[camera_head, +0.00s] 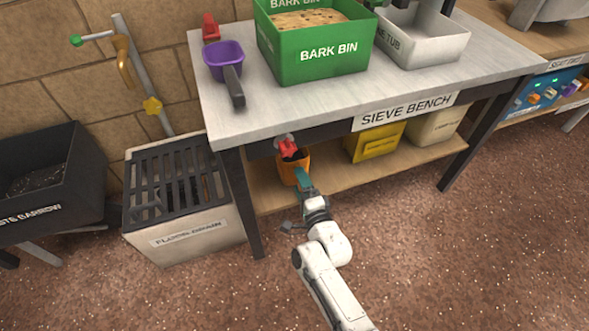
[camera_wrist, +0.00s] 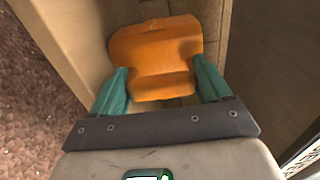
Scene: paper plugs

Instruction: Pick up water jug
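An orange container (camera_head: 294,166), which may be the water jug, stands on the lower shelf under the bench, near its left front leg. In the wrist view the orange container (camera_wrist: 155,55) fills the space ahead of and between my teal fingers. My gripper (camera_head: 303,178) reaches in under the bench top at the container's front. In the wrist view my gripper (camera_wrist: 160,66) has its fingers wide apart, one on each side of the container's lower part. I cannot tell whether either finger touches it. Part of the container is hidden by my gripper in the head view.
The sieve bench top (camera_head: 330,105) overhangs the shelf (camera_head: 345,170). A red item (camera_head: 289,148) hangs just above the container. A bench leg (camera_head: 243,205) and the floor drain box (camera_head: 185,205) stand to the left. A yellow box (camera_head: 375,142) sits farther right on the shelf.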

